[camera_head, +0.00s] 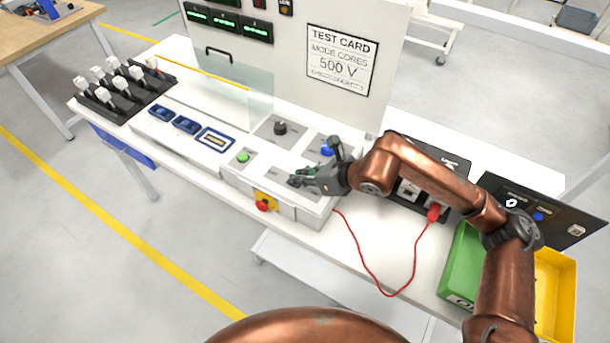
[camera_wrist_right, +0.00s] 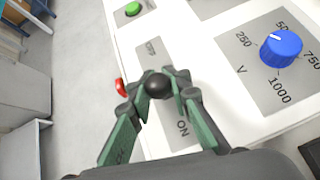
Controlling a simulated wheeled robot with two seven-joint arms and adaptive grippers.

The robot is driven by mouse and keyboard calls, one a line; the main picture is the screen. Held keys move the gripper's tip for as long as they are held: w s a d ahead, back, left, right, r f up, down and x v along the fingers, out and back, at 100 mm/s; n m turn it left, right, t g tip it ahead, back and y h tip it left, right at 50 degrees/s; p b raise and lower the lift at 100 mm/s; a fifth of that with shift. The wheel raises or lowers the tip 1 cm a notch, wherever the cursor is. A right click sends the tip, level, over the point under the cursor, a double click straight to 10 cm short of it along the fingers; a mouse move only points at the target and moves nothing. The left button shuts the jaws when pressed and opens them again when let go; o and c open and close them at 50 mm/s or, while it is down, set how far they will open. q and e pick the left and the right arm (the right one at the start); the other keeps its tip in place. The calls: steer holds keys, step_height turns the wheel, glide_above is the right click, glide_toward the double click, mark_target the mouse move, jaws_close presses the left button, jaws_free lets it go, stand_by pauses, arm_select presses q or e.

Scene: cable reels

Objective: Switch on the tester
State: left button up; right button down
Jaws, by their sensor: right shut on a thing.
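The tester (camera_head: 285,215) is a white sloped console on the bench, with a tall back panel bearing a test card (camera_head: 341,60). My right gripper (camera_head: 297,181) reaches in from the right over the console's front face. In the right wrist view my right gripper (camera_wrist_right: 159,88) is shut on a black ball knob (camera_wrist_right: 158,86), which hides the shaft below it. An "ON" label (camera_wrist_right: 182,128) lies on the grey plate on the near side of the knob. Another label (camera_wrist_right: 151,47) at the plate's far end is too blurred to read. My left gripper is in neither view.
A blue voltage dial (camera_wrist_right: 281,47), green button (camera_head: 243,157) and red stop button (camera_head: 263,206) are near the gripper. Green (camera_head: 462,263) and yellow (camera_head: 557,290) bins stand at right. A clear guard (camera_head: 230,85) rises behind.

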steer(key=c, duration=1.8)
jaws_free()
steer(key=shift+o, duration=0.2)
steer(key=shift+s+d+r, duration=0.1)
steer(key=v, duration=1.1)
steer(key=shift+s+d+r, duration=0.15)
steer(key=shift+s+r, duration=0.1)
